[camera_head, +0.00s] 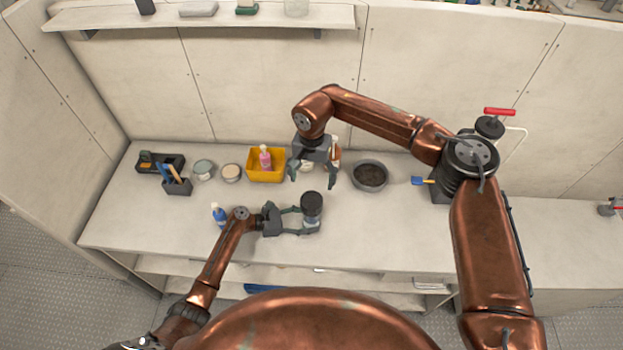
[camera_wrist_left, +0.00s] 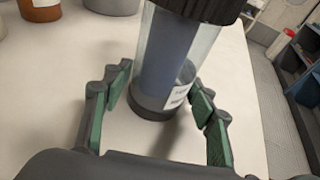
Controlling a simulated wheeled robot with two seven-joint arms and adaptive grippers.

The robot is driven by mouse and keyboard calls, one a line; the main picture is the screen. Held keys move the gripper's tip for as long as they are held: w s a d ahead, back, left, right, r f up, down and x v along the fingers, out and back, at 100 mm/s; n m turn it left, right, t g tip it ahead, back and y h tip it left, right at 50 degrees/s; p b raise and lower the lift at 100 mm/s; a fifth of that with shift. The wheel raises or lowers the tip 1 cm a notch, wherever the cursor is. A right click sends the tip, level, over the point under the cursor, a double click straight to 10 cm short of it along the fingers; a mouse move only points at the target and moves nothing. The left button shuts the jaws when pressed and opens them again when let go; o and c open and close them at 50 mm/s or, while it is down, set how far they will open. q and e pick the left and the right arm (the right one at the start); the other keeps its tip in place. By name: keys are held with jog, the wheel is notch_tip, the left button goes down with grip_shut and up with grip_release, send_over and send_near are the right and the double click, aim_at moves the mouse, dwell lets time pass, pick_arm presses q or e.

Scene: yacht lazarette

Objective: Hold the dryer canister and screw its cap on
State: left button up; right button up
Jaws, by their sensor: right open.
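The dryer canister (camera_head: 311,214) stands upright on the bench, a clear tube with a dark base and a dark, ribbed cap-like top (camera_head: 312,199). My left gripper (camera_head: 303,221) reaches in from the left with its fingers on either side of it. In the left wrist view the tube (camera_wrist_left: 165,60) stands between the green finger pads (camera_wrist_left: 160,90), with a small gap at the left pad. My right gripper (camera_head: 312,181) is open, pointing down behind the canister. A pale object shows between its fingers, too small to make out. Whether the top is seated is unclear.
Behind are a yellow bin (camera_head: 254,175) with a pink bottle, an orange-brown bottle (camera_head: 336,152) and a grey bowl (camera_head: 370,175). A blue bottle (camera_head: 219,214) stands beside my left arm. Round tins and a tool holder (camera_head: 178,187) are at left.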

pick_arm(q)
jog(key=o, duration=0.3)
jog(key=v, duration=1.2)
jog(key=shift+s, duration=0.1)
